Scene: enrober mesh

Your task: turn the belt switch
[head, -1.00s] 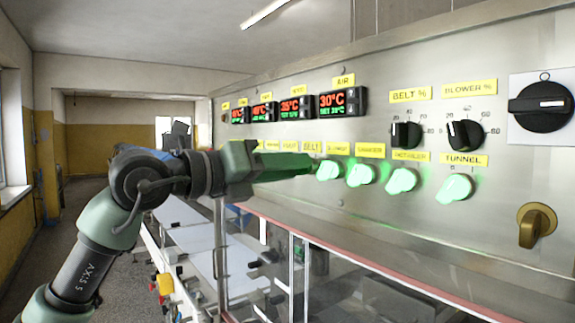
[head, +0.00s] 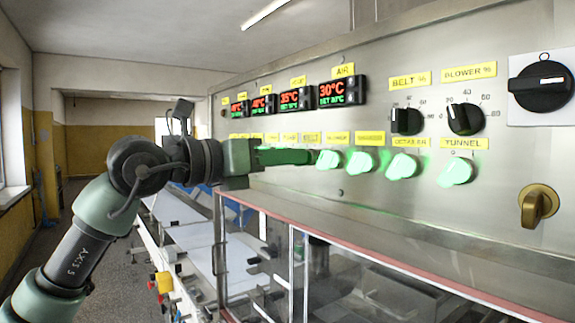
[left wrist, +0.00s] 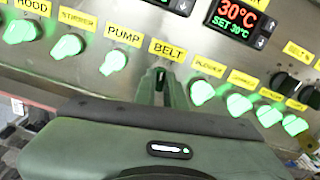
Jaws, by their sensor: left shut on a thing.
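My left gripper (head: 308,157) is at the panel's row of switches, just below the yellow BELT label (head: 311,138). In the left wrist view its two narrow fingers (left wrist: 161,80) are shut around the belt switch, directly under the BELT label (left wrist: 168,50). The fingers hide most of that switch; only a dark sliver shows between them, so its angle cannot be told. The pump switch (left wrist: 112,62) is to its left and the blower switch (left wrist: 202,92) to its right, both glowing green. My right gripper is not in view.
More green-lit switches line the row, ending at the tunnel switch (head: 455,172). Above are temperature displays (head: 343,92) and black belt and blower dials (head: 406,121). A brass handle (head: 537,205) is at right. A glazed housing (head: 330,270) stands below the panel.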

